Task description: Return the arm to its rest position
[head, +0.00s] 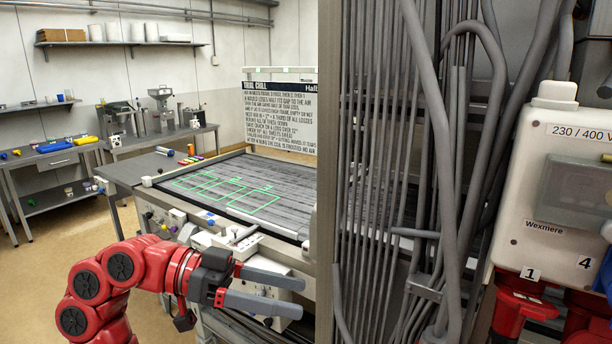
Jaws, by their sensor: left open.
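My left arm is red and comes in from the lower left. Its left gripper (285,292) is open, with two grey fingers spread apart and nothing between them. It is in front of the near side of a large dark-topped table (292,194) with green outlined rectangles. The fingers point to the right, towards a grey upright post. My right gripper is not in view.
Grey cables and pipes (400,130) fill the right half, close to the gripper. A white electrical box (560,190) marked 230 / 400 V hangs at the far right. A sign board (282,112) stands behind the table. Open floor (60,262) lies at left.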

